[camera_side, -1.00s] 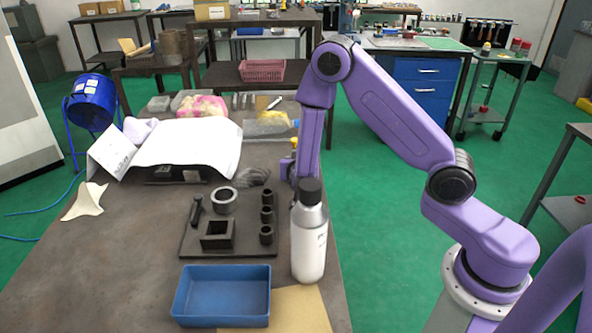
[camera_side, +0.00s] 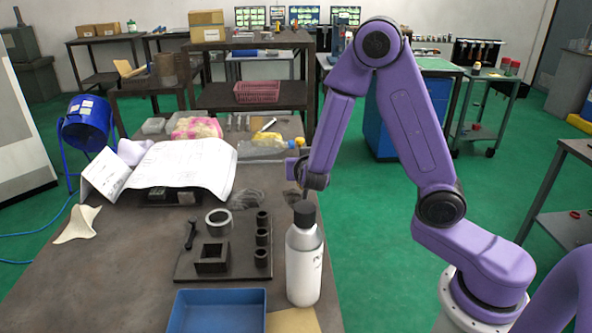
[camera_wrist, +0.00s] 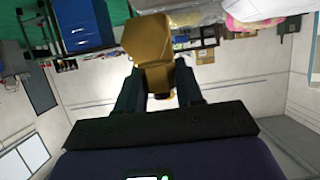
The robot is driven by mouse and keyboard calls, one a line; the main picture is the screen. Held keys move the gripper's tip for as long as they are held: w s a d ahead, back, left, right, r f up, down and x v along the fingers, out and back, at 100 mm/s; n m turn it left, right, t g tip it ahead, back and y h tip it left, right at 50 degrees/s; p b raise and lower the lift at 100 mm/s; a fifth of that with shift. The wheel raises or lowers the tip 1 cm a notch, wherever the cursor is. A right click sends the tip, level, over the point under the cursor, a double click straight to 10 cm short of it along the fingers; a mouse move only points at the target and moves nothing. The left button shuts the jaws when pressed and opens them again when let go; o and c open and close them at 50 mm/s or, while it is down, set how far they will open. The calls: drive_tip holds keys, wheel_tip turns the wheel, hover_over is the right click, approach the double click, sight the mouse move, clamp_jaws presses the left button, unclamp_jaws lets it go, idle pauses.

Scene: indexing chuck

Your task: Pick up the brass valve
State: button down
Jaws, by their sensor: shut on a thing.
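The brass valve (camera_wrist: 147,40) fills the upper middle of the wrist view, with a faceted, gold-brown body. My gripper (camera_wrist: 160,78) is shut on its narrower lower part, with one dark finger on each side. The valve is clear of any surface in that view. In the side view my gripper end (camera_side: 295,168) is over the far right part of the bench, mostly hidden behind my purple wrist. A small yellow spot (camera_side: 300,141) shows just above it; I cannot tell whether that is the valve.
A dark fixture plate (camera_side: 222,272) with ring, square block and several cylinders lies on the bench. A white bottle (camera_side: 304,262) with a black cap stands at its right. A blue tray (camera_side: 215,310) is in front. Paper sheets (camera_side: 185,165) and bagged items (camera_side: 265,143) lie farther back.

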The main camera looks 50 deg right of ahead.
drive_tip(key=s+a+r, duration=0.1)
drive_tip(key=s+r, duration=0.3)
drive_tip(key=s, duration=0.5)
drive_tip(key=shift+s+r, duration=0.15)
drive_tip(key=shift+r, duration=0.1)
drive_tip(key=shift+r, duration=0.1)
